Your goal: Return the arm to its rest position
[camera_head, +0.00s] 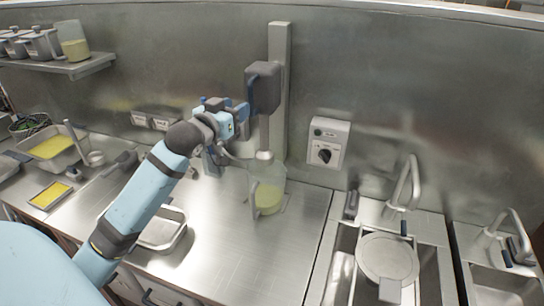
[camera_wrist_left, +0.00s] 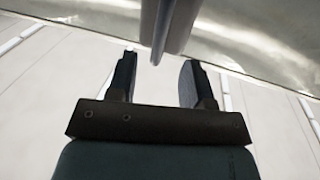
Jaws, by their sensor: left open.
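My left arm (camera_head: 145,200) reaches in from the lower left. My left gripper (camera_head: 241,113) is open, beside the dark grey head of the mixer (camera_head: 264,86). In the left wrist view its two dark fingers (camera_wrist_left: 158,72) stand apart with nothing held between them. A grey bar (camera_wrist_left: 176,25) shows beyond the fingertips; I cannot tell whether it touches them. Below the mixer head, a clear jug (camera_head: 268,198) with yellow-green contents stands on the steel counter. My right gripper is not in view.
A wall box with a black knob (camera_head: 325,155) is right of the mixer. A steel tray (camera_head: 163,230) lies behind my forearm. Yellow-filled pans (camera_head: 50,195) sit at left; a shelf (camera_head: 80,68) holds pots and a jug. Sinks with taps (camera_head: 405,185) are at right.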

